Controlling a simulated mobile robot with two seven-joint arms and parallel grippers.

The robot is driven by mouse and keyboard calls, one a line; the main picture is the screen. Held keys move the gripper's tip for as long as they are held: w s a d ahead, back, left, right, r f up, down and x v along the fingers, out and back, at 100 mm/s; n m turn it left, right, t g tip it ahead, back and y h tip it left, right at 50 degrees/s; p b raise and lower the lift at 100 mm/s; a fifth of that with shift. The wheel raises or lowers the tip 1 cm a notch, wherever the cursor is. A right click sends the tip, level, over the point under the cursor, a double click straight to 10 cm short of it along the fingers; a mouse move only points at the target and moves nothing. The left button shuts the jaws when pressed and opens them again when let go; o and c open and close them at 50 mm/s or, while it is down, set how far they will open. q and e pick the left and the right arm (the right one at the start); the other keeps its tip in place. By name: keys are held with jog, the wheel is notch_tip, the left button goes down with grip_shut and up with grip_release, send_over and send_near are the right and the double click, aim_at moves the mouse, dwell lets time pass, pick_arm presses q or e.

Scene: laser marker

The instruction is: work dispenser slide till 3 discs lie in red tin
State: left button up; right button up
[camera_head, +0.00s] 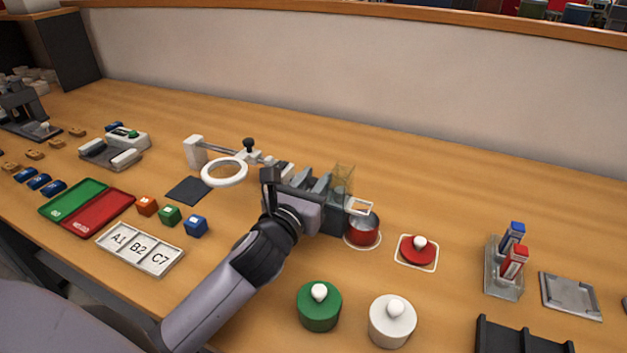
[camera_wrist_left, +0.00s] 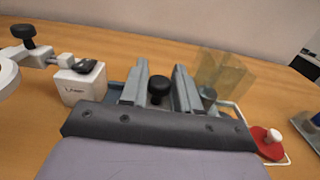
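The dispenser has a see-through yellowish hopper (camera_head: 344,178); it also shows in the left wrist view (camera_wrist_left: 222,72). The red tin (camera_head: 364,236) stands open within a white outline beside the dispenser's right end; I cannot make out what lies in it. My left gripper (camera_head: 322,184) is at the dispenser. In the left wrist view, its two grey fingers (camera_wrist_left: 160,82) are apart, with a black knob (camera_wrist_left: 158,91) between them. A small gap seems to remain around the knob. Much of the slide is hidden behind the gripper. My right gripper is out of view.
A red lid (camera_head: 418,250) lies right of the tin. Closed green (camera_head: 320,307) and white (camera_head: 392,320) tins stand in front. A white ring fixture (camera_head: 224,172) is to the left, near a white block (camera_wrist_left: 81,83). Table behind the dispenser is clear.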

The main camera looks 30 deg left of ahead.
pick_arm(q)
grip_shut()
jog(key=shift+s+a+p, duration=0.1)
jog(key=shift+a+p, duration=0.7)
jog(key=shift+a, duration=1.5)
grip_release()
jog(key=shift+a, duration=0.1)
jog(key=shift+s, duration=0.1)
jog(key=shift+s+d, duration=0.15)
jog(key=shift+s, duration=1.6)
jog(key=shift+s+d, duration=0.1)
jog(key=shift+s, duration=1.65)
